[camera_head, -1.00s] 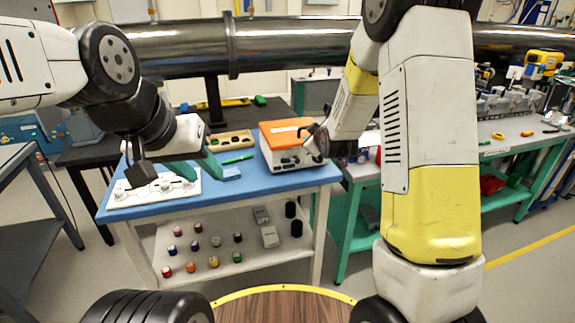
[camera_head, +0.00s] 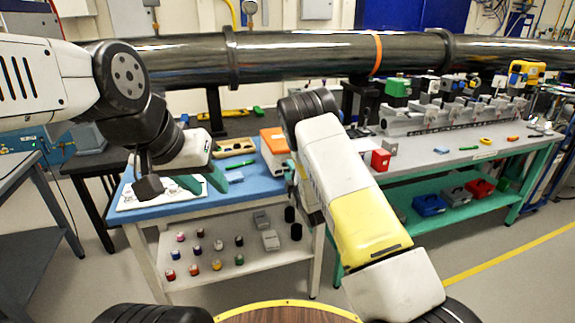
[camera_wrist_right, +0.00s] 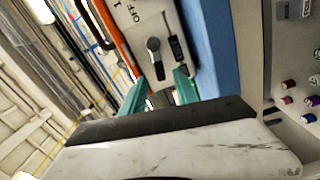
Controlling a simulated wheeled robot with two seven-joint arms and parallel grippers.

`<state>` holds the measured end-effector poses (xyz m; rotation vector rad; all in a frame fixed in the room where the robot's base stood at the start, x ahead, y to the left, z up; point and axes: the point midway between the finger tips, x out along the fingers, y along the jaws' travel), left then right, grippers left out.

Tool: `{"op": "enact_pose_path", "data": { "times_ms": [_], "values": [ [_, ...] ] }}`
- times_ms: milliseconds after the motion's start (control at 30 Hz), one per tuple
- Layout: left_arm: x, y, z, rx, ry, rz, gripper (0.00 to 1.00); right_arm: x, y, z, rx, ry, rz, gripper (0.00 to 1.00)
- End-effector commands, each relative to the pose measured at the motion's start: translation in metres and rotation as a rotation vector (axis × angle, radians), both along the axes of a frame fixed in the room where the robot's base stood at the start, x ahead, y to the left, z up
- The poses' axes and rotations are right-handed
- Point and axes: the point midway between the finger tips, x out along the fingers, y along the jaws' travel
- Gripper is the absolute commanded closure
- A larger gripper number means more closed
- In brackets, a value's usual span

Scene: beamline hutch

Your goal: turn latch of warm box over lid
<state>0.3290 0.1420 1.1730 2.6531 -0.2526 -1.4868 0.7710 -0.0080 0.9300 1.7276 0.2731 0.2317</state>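The warm box is white with an orange lid (camera_head: 273,139) and stands on the blue bench top. My left gripper (camera_head: 203,181) is open and empty over the bench's left part.
A white panel with round fittings (camera_head: 135,197) lies under my left gripper. A wooden tray (camera_head: 234,146) and a green pen (camera_head: 241,164) lie behind. Coloured vials (camera_head: 195,248) stand on the lower shelf. A large pipe (camera_head: 300,52) crosses behind; a grey bench (camera_head: 450,155) stands right.

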Motion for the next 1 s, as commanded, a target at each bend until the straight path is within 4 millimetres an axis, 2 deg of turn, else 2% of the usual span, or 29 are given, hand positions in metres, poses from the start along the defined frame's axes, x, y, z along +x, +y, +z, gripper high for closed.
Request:
{"op": "enact_pose_path", "data": {
  "times_ms": [200,500,533,700,1000],
  "values": [
    [0.0,0.0,0.0,0.0,0.0,0.0,0.64,0.022,0.007,0.0,0.001,0.0,0.0,0.64],
    [0.0,0.0,0.0,0.0,0.0,0.0,0.64,0.026,0.008,0.0,0.002,0.002,-0.001,0.64],
    [0.0,0.0,0.0,0.0,0.0,0.0,0.64,0.026,0.008,0.0,0.002,0.002,-0.001,0.66],
    [0.0,0.0,0.0,0.0,0.0,0.0,0.64,0.026,0.008,0.0,0.002,0.002,-0.001,0.99],
    [0.0,0.0,0.0,0.0,0.0,0.0,0.64,0.026,0.008,0.0,0.008,0.004,-0.001,1.0]
  ]
}}
